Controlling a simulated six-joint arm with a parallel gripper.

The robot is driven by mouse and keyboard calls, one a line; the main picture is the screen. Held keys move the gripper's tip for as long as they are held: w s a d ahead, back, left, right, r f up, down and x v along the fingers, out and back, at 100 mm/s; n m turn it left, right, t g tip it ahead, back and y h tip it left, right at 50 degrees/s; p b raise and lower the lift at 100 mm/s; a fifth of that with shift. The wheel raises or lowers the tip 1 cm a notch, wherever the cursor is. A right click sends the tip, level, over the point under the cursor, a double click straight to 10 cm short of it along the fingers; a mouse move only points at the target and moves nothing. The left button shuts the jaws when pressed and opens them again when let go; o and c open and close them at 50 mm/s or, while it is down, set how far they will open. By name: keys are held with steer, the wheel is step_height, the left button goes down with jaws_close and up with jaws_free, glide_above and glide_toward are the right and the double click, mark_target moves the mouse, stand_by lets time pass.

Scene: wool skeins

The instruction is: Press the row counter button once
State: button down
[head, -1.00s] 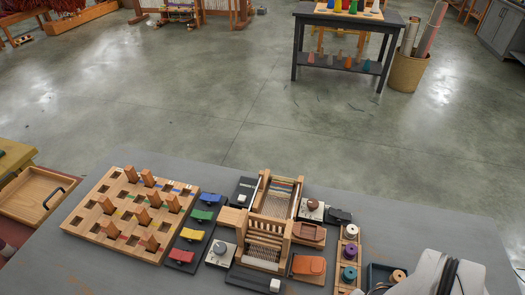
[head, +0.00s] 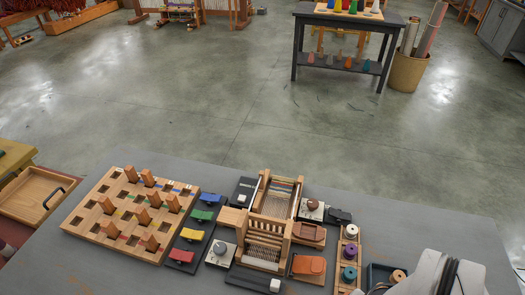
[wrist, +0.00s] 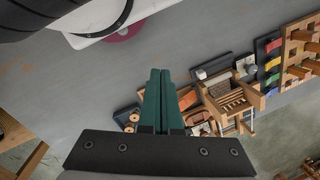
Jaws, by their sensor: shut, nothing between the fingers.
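I cannot tell for certain which device is the row counter. A long dark base with a white block (head: 275,285) lies at the loom's near side; this block also shows in the wrist view (wrist: 202,74). A grey round knob on a pale plate (head: 219,248) sits left of the loom, and a brown round knob (head: 312,204) sits right of it. My gripper (wrist: 160,72) has green fingers closed together, empty, above the table and apart from these devices.
A wooden peg board (head: 95,222) and a panel with blue, green, yellow and red paddles (head: 181,256) stand left. Orange-brown pieces (head: 308,267), a spool rack (head: 347,274) and a dark tray (head: 378,276) lie right. The table's left foreground (head: 105,278) is bare.

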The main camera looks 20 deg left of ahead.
steer(key=w+a+n+t+h, duration=0.1)
steer(key=w+a+n+h, duration=0.15)
steer(key=w, duration=0.85)
steer(key=w+a+n+t+h, duration=0.1)
steer(key=w+n+t+h, duration=0.15)
steer(key=w, duration=0.85)
steer(key=w+a+f+n+t, duration=0.2)
steer(key=w+a, duration=0.4)
steer(key=a, duration=0.6)
steer(key=w+a+f+n+t, duration=0.3)
steer(key=w+a+f, duration=0.3)
steer(key=a, duration=0.6)
steer(key=shift+w+f+n, duration=0.15)
steer(key=shift+w+n, duration=0.25)
steer(key=shift+n, duration=0.1)
steer(key=shift+t, duration=0.25)
glide_above(241, 203)
steer(key=shift+f, duration=4.4)
